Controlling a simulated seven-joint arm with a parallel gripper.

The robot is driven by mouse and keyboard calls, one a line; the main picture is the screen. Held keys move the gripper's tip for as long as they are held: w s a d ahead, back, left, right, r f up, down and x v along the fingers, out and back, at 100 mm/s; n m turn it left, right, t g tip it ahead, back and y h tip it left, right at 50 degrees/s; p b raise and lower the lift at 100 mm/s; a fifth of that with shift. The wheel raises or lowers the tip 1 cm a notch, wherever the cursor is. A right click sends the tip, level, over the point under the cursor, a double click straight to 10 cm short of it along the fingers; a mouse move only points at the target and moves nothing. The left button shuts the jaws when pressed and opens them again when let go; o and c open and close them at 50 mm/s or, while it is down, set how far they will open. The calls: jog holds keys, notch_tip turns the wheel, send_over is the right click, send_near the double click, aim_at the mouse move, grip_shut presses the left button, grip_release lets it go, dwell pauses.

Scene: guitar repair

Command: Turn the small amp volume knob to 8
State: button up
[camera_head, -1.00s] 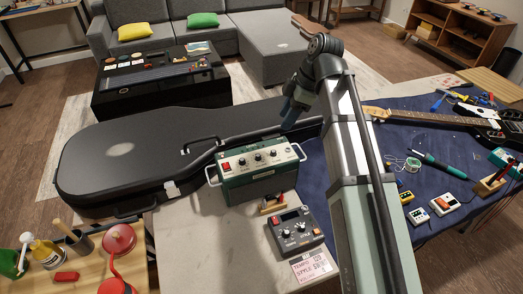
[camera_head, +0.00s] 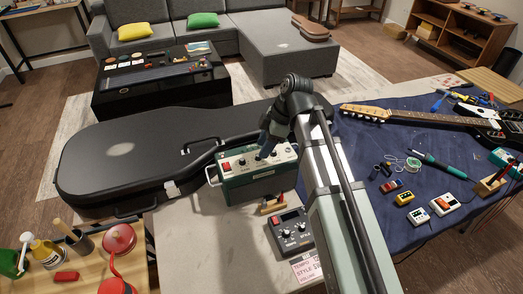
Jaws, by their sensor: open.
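The small amp (camera_head: 250,184) is a green box with a light control panel on top, a red switch at its left end and several dark knobs. It stands on the pale worktop behind the drum-machine-like box. My gripper (camera_head: 264,152) reaches down over the right half of the amp's panel, at or just above a knob there. Its fingers are small and dark, and I cannot tell whether they touch the knob. The arm and gripper hide the right end of the panel, and the knob numbers are too small to read.
A dark box with knobs (camera_head: 292,233) and a paper note (camera_head: 306,267) lie in front of the amp. A black guitar case (camera_head: 110,165) lies behind and left. A blue mat (camera_head: 420,195) with an electric guitar (camera_head: 430,119), pedals and a soldering iron is at right.

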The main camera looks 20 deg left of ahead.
jog(key=shift+x, duration=1.4)
grip_shut()
